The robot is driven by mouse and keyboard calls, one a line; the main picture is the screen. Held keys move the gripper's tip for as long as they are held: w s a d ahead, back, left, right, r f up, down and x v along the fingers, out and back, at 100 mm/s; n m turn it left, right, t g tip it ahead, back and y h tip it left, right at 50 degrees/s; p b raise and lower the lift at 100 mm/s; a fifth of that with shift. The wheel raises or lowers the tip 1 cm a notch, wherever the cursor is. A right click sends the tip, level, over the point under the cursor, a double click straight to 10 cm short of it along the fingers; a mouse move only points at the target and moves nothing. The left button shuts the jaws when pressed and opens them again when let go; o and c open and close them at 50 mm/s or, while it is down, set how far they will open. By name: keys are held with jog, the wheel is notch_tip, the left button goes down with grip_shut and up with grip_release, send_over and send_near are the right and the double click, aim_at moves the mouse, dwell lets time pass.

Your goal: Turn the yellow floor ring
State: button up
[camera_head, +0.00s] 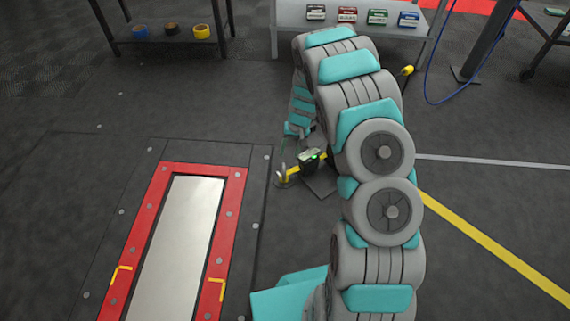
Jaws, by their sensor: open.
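The yellow floor ring (289,177) shows as a small yellow piece on a round grey base on the dark floor, right of the red-framed pit plate. My arm arches up from the bottom and comes down over this spot. My gripper (304,166), dark with a small green patch, is at the arm's end, close beside the ring on its upper right. It is open. Parts of gripper and ring overlap in the picture, and I cannot tell whether they touch. A yellow piece (322,155) also shows at the gripper's right; its nature is unclear.
The red frame (232,205) with its pale plate (185,245) lies at left. A shelf (355,26) with small boxes stands behind my arm. A rack (165,34) with tape rolls is at upper left. A blue cable (428,75) hangs at right. Open floor lies right.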

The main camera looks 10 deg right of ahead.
aim_at(284, 167)
jog(key=shift+w+a+f, duration=0.1)
jog(key=shift+a+f, duration=0.15)
jog(key=shift+f, duration=1.25)
jog(key=shift+w+a+f, duration=0.15)
jog(key=shift+a+f, duration=0.15)
jog(key=shift+f, duration=1.2)
jog(key=shift+w+a+f, duration=0.1)
jog(key=shift+a+f, duration=0.15)
jog(key=shift+f, duration=1.25)
jog(key=shift+c, duration=0.4)
grip_shut()
